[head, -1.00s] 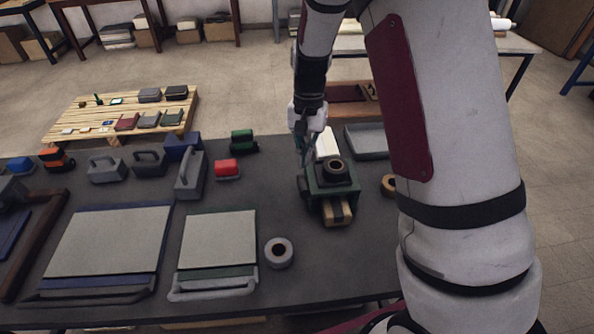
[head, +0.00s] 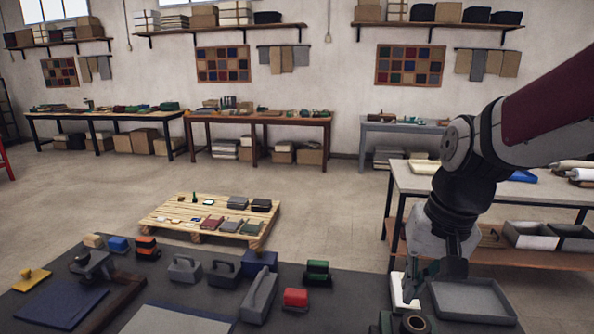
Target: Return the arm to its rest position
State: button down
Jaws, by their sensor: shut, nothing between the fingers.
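My gripper (head: 434,272) hangs down at the right of the head view, over the back right of the dark worktable (head: 345,305). It is shut and I see nothing held in it. My arm comes in from the right edge, bent at a dark joint above the gripper. A white block (head: 402,291) and a grey tray (head: 475,300) lie close by the gripper in the picture. The fingertips partly overlap the things behind them, so I cannot tell the exact gap.
A tape roll (head: 414,324) shows at the bottom edge. A red-topped block (head: 296,298), a green-topped block (head: 317,271) and grey handled tools (head: 185,268) stand on the worktable. A pallet (head: 190,231) with small items lies beyond. A side table (head: 400,185) stands behind my arm.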

jog(key=s+r+n+t+h, duration=0.1)
jog(key=s+r+n+t, duration=0.1)
jog(key=s, duration=1.2)
notch_tip(320, 180, up, 3)
jog(key=shift+d+f+n+t, duration=0.2)
jog(key=shift+d+n+t, duration=0.25)
jog(key=shift+t, duration=0.15)
